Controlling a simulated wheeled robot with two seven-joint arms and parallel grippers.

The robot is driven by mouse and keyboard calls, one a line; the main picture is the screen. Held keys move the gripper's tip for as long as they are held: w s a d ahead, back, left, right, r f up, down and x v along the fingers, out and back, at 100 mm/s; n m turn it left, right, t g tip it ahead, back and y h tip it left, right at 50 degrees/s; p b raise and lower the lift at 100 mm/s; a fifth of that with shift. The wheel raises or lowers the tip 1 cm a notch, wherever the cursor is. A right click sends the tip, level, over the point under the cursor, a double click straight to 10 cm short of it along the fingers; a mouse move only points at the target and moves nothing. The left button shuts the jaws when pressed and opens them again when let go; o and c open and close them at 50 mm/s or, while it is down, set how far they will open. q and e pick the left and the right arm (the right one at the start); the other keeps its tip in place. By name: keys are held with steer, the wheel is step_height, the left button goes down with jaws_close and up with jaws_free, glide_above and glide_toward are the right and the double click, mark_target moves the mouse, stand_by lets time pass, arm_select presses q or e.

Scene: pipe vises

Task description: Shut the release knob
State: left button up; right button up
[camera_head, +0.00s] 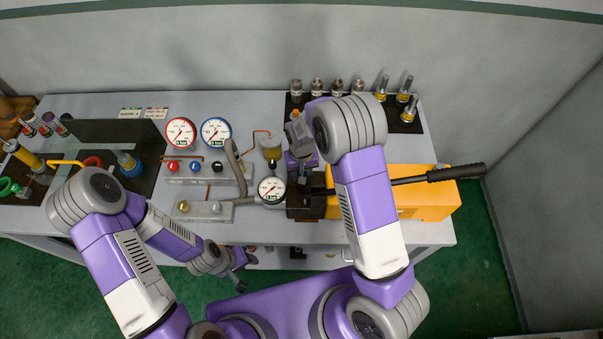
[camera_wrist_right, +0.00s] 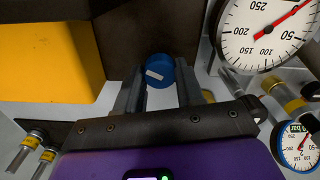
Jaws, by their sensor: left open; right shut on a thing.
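The release knob is a blue round cap with a white mark (camera_wrist_right: 160,72), seen in the right wrist view against a dark block. My right gripper (camera_wrist_right: 159,88) has its two dark fingers on either side of the knob and is shut on it. In the head view my right wrist (camera_head: 301,160) is over the dark block (camera_head: 312,206) beside the yellow pump body (camera_head: 432,205); its fingertips and the knob are hidden there. My left gripper (camera_head: 241,274) is open and empty, low in front of the bench edge.
A pressure gauge (camera_head: 271,190) stands just left of the dark block. A black lever handle (camera_head: 455,172) extends right over the yellow body. Red and blue gauges (camera_head: 181,133) (camera_head: 216,132) and a valve panel (camera_head: 200,172) are further left. Metal fittings (camera_head: 317,87) stand behind.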

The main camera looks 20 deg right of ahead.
steer(key=m, duration=0.2)
steer(key=shift+m, duration=0.4)
steer(key=m, duration=0.2)
steer(key=shift+m, duration=0.4)
steer(key=m, duration=0.3)
steer(key=shift+m+p, duration=0.35)
steer(key=shift+m, duration=1.65)
steer(key=o, duration=1)
steer(key=shift+o, duration=0.2)
step_height(320, 180, up, 8)
steer(key=shift+f, duration=0.2)
